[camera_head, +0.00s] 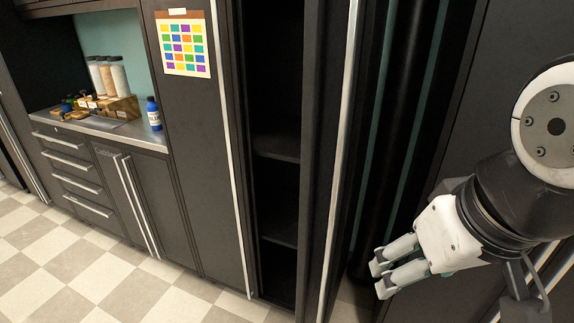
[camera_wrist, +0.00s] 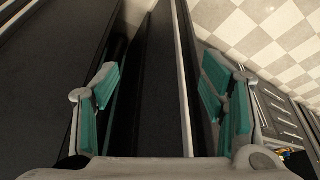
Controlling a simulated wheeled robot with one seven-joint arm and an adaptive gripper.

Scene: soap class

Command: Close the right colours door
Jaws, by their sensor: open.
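The colour-chart door (camera_head: 210,130) stands at the middle left of the head view, with a grid of coloured patches on it. To its right is an open dark compartment with shelves (camera_head: 275,145). The right door (camera_head: 318,130) stands swung out from this compartment, with a long silver handle (camera_head: 346,110) along it. My gripper (camera_head: 377,278) is open and empty, low and to the right of this door. In the wrist view, a dark panel edge with a silver strip (camera_wrist: 183,75) runs between my open fingers (camera_wrist: 160,80). I cannot tell whether either finger touches it.
A counter (camera_head: 95,125) at the left holds jars (camera_head: 117,75), a wooden box (camera_head: 122,107) and a blue bottle (camera_head: 153,114). Drawers and cupboards sit below. Dark panels stand close behind my gripper at the right. The chequered floor (camera_head: 80,265) is clear at the lower left.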

